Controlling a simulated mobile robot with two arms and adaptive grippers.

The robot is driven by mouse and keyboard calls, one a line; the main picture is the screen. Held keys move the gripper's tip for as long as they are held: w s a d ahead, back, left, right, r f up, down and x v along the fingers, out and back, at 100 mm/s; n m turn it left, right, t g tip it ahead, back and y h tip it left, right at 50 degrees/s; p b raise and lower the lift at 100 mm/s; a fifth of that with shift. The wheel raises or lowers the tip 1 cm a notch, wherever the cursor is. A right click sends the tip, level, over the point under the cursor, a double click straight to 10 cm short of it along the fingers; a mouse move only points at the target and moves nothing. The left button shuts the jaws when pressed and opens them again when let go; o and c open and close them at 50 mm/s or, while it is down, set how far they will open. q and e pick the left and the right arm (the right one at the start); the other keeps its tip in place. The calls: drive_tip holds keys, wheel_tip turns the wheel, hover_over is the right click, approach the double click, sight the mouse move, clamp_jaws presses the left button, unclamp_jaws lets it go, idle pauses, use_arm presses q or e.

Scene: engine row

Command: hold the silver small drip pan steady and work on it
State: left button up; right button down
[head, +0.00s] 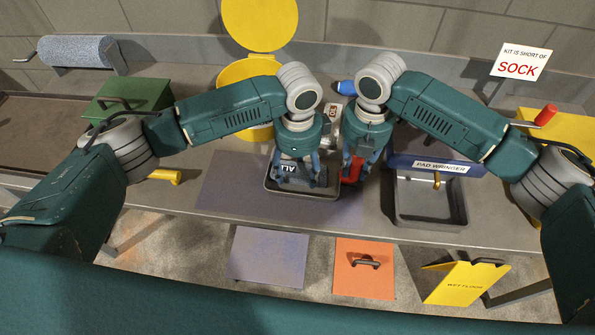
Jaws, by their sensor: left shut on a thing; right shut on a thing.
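The silver small drip pan (303,194) sits on the purple-grey mat on the bench, in the middle of the head view. My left gripper (301,180) is over the pan, its fingers spread around a grey block (287,171) with partly hidden lettering, and it is shut on that block. The fingers hide much of the pan's inside. My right gripper (358,172) is just right of the pan, shut on a red thing (351,170) that is mostly hidden. I cannot tell whether the red thing touches the pan.
A grey basin (430,216) labelled pad wringer stands to the right. A yellow bin (246,72) with its lid up is behind my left arm, a green box (130,97) at the left. Mat (225,190) is bare left of the pan.

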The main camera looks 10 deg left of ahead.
use_arm(q)
drive_tip(key=shift+w, duration=0.35)
drive_tip(key=shift+w+f, duration=0.1)
drive_tip(key=shift+w, duration=0.45)
use_arm(e)
drive_tip(key=shift+r, duration=0.1)
use_arm(q)
drive_tip(key=shift+s, duration=1.45)
drive_tip(key=shift+w, duration=0.75)
drive_tip(key=shift+r, duration=3.6)
use_arm(e)
drive_tip(key=c, duration=1.3)
unclamp_jaws()
drive_tip(key=shift+c, duration=0.2)
